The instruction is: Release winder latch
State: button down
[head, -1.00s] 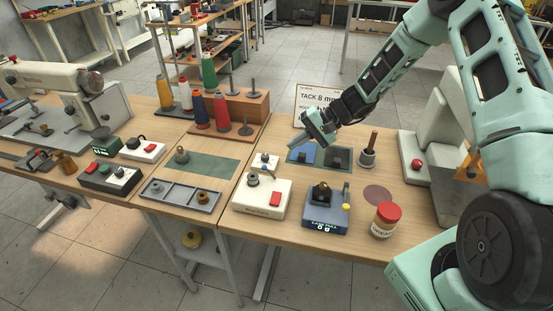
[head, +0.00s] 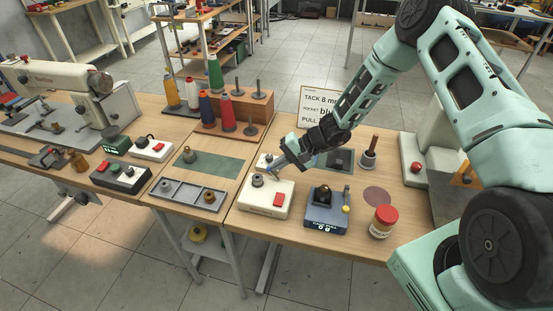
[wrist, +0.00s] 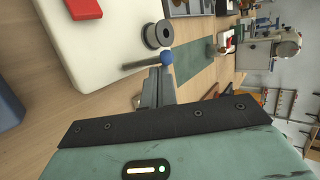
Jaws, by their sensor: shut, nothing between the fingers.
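The winder (head: 263,204) is a cream box with a red button (head: 279,199) and a grey bobbin (head: 257,181) on top. In the wrist view the winder (wrist: 105,55) fills the upper left, with the bobbin (wrist: 158,35) near its edge. My gripper (head: 277,170) is shut and empty at the winder's back edge. In the wrist view its fingertips (wrist: 160,72) are right by the knob; I cannot tell whether they touch. The lever is hidden behind my gripper in the head view.
A grey tray (head: 188,196) lies to the left. A sign (head: 319,105) and thread cones (head: 226,111) stand behind. The green mat (head: 220,166) has free room.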

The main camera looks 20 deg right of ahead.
jog(key=shift+f+b, duration=0.15)
jog(key=shift+b, duration=0.45)
jog(key=shift+s+d+t+y+b, duration=0.25)
jog(key=shift+y+b, duration=0.45)
jog(key=shift+b, duration=1.35)
jog(key=b, duration=0.2)
jog(key=t+y+b, duration=0.1)
jog(key=b, duration=0.1)
jog(key=shift+s+d+f+n+y+b, duration=0.2)
jog(key=shift+d+n+y+b, duration=0.1)
jog(key=shift+d+b, duration=0.1)
jog(key=y+b, duration=0.1)
jog(key=t+y+b, duration=0.1)
jog(key=b, duration=0.1)
jog(key=shift+s+d+r, duration=0.15)
jog(key=shift+s+d, duration=0.05)
jog(key=shift+s+d+r+b, duration=0.15)
jog(key=shift+d+r+b, duration=0.05)
jog(key=shift+b, duration=0.15)
jog(key=shift+s+d, duration=0.1)
